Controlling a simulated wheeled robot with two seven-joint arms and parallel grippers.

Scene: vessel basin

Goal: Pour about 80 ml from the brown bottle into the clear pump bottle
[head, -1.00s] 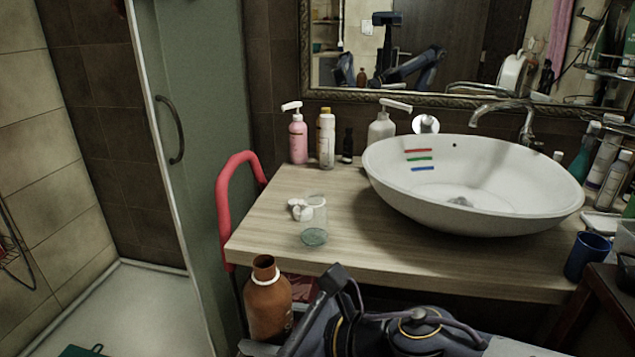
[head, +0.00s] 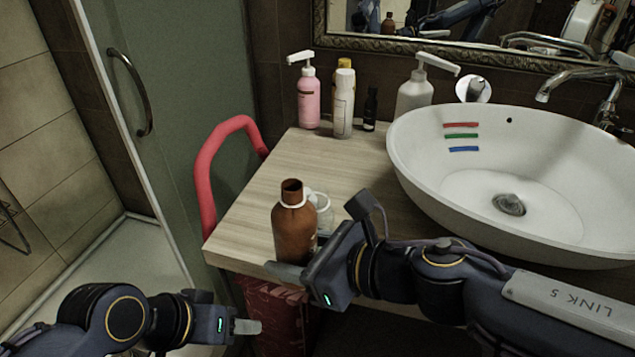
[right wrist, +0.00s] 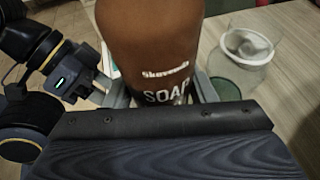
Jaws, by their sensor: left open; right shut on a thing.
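The brown bottle (head: 295,232), open at the top and upright, is held in my right gripper (head: 296,268) at the front edge of the counter. In the right wrist view the bottle (right wrist: 150,40) shows the word SOAP. The clear pump bottle (head: 326,214) stands on the counter just behind it, mostly hidden by it. In the right wrist view the clear bottle (right wrist: 237,68) is to the right of the brown one, with greenish liquid low in it and a white piece behind or inside it; I cannot tell which. My left gripper (head: 250,327) is open and empty, low in front of the counter.
A white basin (head: 440,190) with red, green and blue marks fills the counter's right side. A pink pump bottle (head: 308,98), a cream bottle (head: 343,102), a dark bottle (head: 370,108) and a white pump bottle (head: 413,95) stand behind. The wooden counter (head: 275,170) is clear at left.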

